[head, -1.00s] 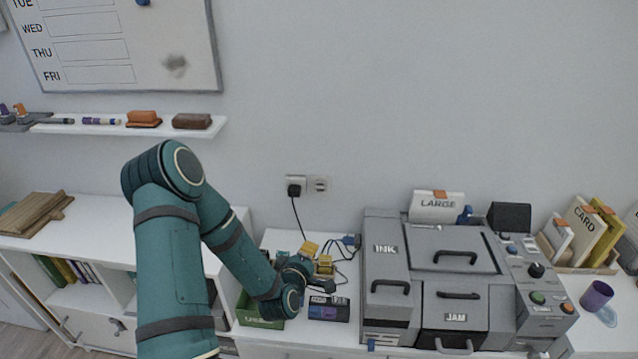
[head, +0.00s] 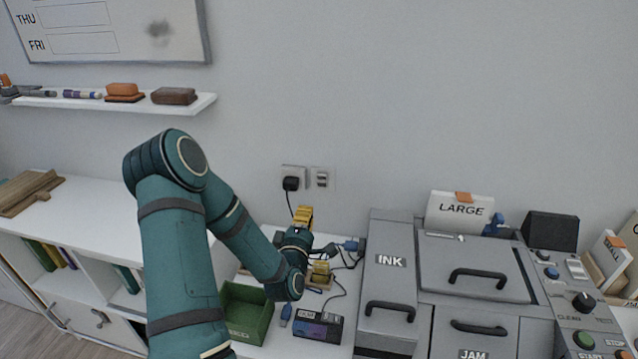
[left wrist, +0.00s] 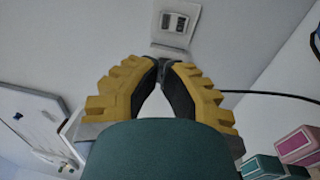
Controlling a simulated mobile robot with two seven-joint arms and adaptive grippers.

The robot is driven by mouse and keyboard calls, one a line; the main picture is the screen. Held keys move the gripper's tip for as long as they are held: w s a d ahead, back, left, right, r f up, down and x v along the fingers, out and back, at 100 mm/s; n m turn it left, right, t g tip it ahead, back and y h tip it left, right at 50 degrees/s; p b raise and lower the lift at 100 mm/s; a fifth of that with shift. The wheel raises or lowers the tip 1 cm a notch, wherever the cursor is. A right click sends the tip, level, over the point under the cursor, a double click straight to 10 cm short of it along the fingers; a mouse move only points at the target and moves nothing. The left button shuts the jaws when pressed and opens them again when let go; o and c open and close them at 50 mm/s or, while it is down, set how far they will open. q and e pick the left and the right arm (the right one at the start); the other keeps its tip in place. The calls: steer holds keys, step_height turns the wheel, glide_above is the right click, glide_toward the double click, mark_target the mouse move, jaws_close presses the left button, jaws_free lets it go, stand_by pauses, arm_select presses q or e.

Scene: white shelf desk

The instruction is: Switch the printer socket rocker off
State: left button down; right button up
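The wall socket (head: 293,179) holds a black plug (head: 290,184) with a cord hanging down. A plate with a small dark-marked rocker switch (head: 321,178) sits right beside it. In the left wrist view a pale plate with dark rocker parts (left wrist: 174,22) shows just beyond my fingertips. My left gripper (head: 303,214) points up below the socket, apart from it. Its yellow fingers meet at the tips in the left wrist view (left wrist: 161,64), with nothing visible held. Which way the rocker is tipped is too small to tell. My right gripper is not in view.
The grey printer (head: 390,262) stands to the right. A green bin (head: 246,312), a small dark device (head: 318,327), a yellow item (head: 320,273) and loose cables lie below my gripper. A wall shelf (head: 110,103) is at upper left. The wall around the socket is clear.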

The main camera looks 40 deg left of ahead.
mark_target(319, 176)
arm_select(q)
steer(key=shift+w, duration=0.1)
steer(key=b+x, duration=0.1)
steer(key=x, duration=1.3)
